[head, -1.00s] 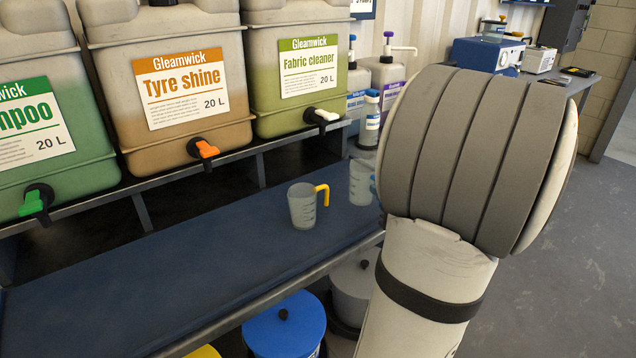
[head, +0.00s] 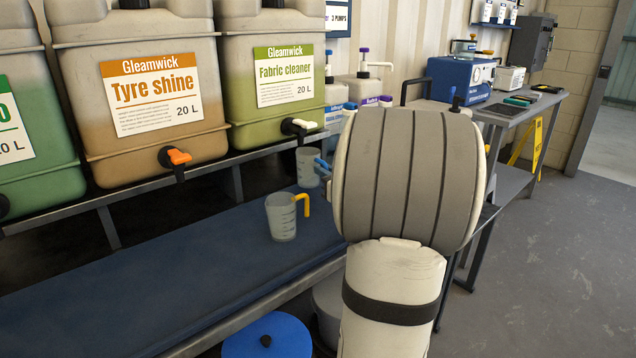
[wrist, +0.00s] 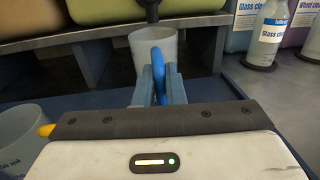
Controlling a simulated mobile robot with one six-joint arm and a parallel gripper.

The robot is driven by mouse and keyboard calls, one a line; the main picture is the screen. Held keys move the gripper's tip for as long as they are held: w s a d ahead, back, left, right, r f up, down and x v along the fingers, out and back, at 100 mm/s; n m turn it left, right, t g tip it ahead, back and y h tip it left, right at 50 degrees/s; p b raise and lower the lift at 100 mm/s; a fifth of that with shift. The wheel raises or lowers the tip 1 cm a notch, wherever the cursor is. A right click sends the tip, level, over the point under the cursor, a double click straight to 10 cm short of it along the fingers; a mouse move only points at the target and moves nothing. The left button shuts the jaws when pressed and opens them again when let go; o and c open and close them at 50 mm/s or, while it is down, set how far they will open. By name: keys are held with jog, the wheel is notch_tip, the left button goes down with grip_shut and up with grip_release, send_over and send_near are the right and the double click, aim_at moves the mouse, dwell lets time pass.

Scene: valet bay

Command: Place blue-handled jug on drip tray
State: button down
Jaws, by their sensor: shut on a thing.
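The blue-handled jug, a translucent cup, shows partly in the head view (head: 307,168), behind the yellow-handled jug and beside my arm. In the wrist view the jug (wrist: 142,48) is just beyond my fingers, with a dark tap above it. My gripper (wrist: 160,88) is shut on its blue handle. The jug looks upright. I cannot tell whether its base touches the shelf. In the head view my arm hides most of the gripper. I cannot make out a drip tray with certainty.
The yellow-handled jug (head: 281,218) stands on the blue shelf surface (head: 150,292), left of my arm. Tyre shine (head: 150,85) and fabric cleaner (head: 275,75) containers with taps stand above. Pump bottles (head: 365,90) stand behind my arm. The shelf's left part is clear.

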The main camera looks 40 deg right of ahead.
jog(key=shift+w, duration=1.15)
jog(key=f, duration=0.1)
jog(key=w+f+b, duration=0.1)
jog(key=f, duration=0.1)
jog(key=shift+f, duration=0.25)
jog(key=shift+f+b, duration=0.15)
jog(key=shift+b, duration=0.15)
jog(key=c, duration=1.5)
grip_release()
